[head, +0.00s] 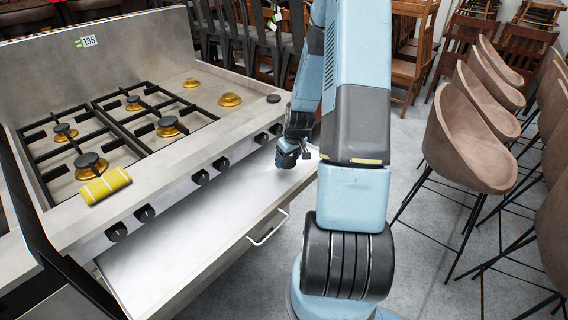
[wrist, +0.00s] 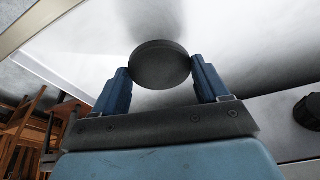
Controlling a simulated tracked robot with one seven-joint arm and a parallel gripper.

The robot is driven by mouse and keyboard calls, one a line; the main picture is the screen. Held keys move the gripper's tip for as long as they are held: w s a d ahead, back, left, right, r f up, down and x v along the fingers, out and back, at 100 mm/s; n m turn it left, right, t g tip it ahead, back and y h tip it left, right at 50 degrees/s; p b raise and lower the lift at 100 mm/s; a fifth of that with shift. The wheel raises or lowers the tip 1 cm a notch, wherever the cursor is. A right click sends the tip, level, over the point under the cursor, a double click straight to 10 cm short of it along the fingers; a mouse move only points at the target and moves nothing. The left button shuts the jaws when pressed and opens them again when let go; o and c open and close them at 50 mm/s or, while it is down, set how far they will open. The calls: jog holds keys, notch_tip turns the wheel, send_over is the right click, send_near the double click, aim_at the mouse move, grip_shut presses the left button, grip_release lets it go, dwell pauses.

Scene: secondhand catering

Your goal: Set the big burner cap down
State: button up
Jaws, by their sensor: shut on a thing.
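The big burner cap (wrist: 160,62), a dark round disc, is between the two blue fingers of my gripper (wrist: 161,72) in the wrist view. The fingers are shut on its sides. In the head view my gripper (head: 288,160) hangs low over the right part of the pale, flat pulled-out surface (head: 190,240), below the stove's knobs. The cap is hard to make out there. Whether it touches the surface cannot be told. The stove (head: 215,127) has a small dark cap (head: 273,98) lying on its right front corner.
Two brass burners (head: 229,100) on the right of the stove top are bare; others carry dark caps under black grates (head: 120,112). A yellow striped cloth (head: 105,185) lies at the front left. Knobs (head: 200,177) jut above the pulled-out surface, which is mostly clear. Brown chairs (head: 465,140) stand right.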

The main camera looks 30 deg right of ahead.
aim_at(288, 161)
jog(key=shift+w+d+f, duration=0.1)
jog(key=shift+w+f, duration=0.15)
jog(key=shift+f, duration=0.1)
notch_tip(288, 161, down, 2)
jog(key=shift+d, duration=0.1)
jog(key=shift+w+f, duration=0.15)
jog(key=shift+f, duration=0.4)
jog(key=shift+a, duration=0.2)
jog(key=o, duration=1.3)
